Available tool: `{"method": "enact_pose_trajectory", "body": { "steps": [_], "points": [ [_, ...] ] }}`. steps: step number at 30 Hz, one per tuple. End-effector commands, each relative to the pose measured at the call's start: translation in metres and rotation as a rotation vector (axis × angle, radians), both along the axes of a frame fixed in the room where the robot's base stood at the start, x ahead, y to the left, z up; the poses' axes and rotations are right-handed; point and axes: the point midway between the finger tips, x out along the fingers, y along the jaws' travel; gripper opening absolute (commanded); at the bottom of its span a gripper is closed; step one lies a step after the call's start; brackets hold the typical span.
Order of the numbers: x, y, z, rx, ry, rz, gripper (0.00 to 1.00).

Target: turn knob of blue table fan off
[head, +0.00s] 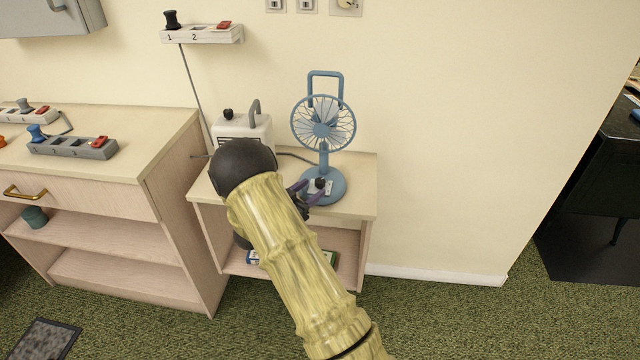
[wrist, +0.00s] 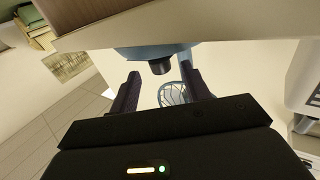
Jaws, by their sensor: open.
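The blue table fan (head: 324,122) stands upright on a small light wooden side table (head: 358,170). Its round blue base (head: 337,187) carries a pale plate with a black knob (head: 320,183). My gripper (head: 308,189) reaches to the front left of the base, with its dark fingers close to the knob. In the wrist view my gripper (wrist: 160,74) is open, and the dark knob (wrist: 160,67) shows between the fingertips, with a gap on each side. The fan's wire cage (wrist: 172,94) appears below it there. Contact with the knob cannot be seen.
A white box with a handle (head: 240,127) stands left of the fan, partly behind my arm. A wooden cabinet (head: 150,130) with switch strips (head: 72,148) is farther left. The wall right of the fan is clear.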

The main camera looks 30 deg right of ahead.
Motion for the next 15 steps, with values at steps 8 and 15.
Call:
{"method": "enact_pose_trajectory", "body": {
  "steps": [8,15],
  "points": [
    [0.015,-0.038,0.0,0.0,-0.001,-0.002,0.47],
    [0.018,-0.044,0.0,0.0,0.0,0.001,0.47]
  ]
}}
